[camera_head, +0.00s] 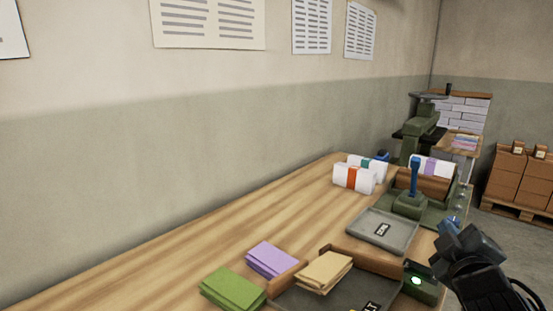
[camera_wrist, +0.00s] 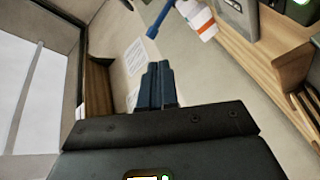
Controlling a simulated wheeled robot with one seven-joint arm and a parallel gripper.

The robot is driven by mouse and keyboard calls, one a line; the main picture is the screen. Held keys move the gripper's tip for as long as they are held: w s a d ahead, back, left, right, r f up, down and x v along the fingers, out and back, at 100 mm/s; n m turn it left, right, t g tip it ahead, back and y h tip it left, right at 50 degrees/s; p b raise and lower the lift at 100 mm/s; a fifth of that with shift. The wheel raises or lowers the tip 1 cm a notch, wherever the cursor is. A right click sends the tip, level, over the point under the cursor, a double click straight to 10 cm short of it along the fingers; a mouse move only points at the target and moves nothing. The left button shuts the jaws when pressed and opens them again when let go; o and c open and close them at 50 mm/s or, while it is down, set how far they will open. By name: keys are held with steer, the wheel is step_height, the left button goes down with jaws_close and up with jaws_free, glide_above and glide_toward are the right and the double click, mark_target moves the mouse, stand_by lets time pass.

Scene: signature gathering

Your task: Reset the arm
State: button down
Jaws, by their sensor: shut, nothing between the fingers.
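My gripper (camera_head: 459,240) is at the lower right in the head view, above the right edge of the wooden table (camera_head: 190,250). In the wrist view, the two dark blue fingers of my gripper (camera_wrist: 158,72) are together with nothing between them. The wrist view is tilted and shows a wall with papers (camera_wrist: 136,55) beyond the fingers.
Purple (camera_head: 271,260) and green (camera_head: 232,288) paper stacks lie near a dark tray (camera_head: 340,295) holding tan papers (camera_head: 324,271). A grey tray (camera_head: 382,231) and a green device with a blue lever (camera_head: 414,176) stand farther back. Stacked boxes (camera_head: 518,178) are at right.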

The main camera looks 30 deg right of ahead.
steer(key=s+a+f+n+t+y, duration=0.2)
steer(key=s+a+f+y, duration=0.3)
steer(key=a, duration=0.3)
steer(key=s+a+f+n+t+y, duration=0.1)
steer(key=s+a+f+y, duration=0.4)
steer(key=a, duration=0.3)
steer(key=s+a+m+y, duration=0.2)
steer(key=s+a+m, duration=0.3)
steer(key=s+a, duration=0.7)
steer(key=s, duration=0.3)
steer(key=shift+a, duration=0.25)
steer(key=shift+s, duration=0.1)
